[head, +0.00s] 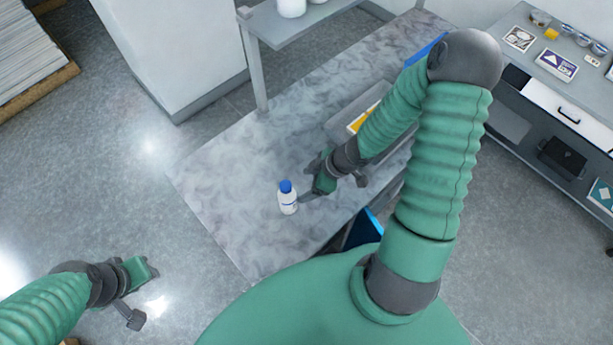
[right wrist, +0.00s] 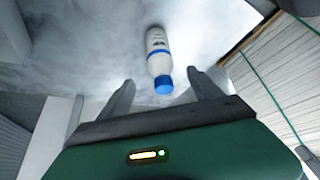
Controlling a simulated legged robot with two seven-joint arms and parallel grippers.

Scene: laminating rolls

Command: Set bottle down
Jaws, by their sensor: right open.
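A white bottle (head: 287,202) with a blue cap stands upright on the grey marbled table (head: 225,185), near its front left part. In the right wrist view the bottle (right wrist: 157,50) lies ahead of the fingers, its blue cap toward them. My right gripper (head: 307,195) is just to the right of the bottle in the head view.
A grey tray (head: 345,112) with a yellow item lies on the table behind my right forearm. A raised shelf (head: 290,30) with white containers stands at the back. A side bench (head: 545,95) with small goods is at the right. The table's left end is clear.

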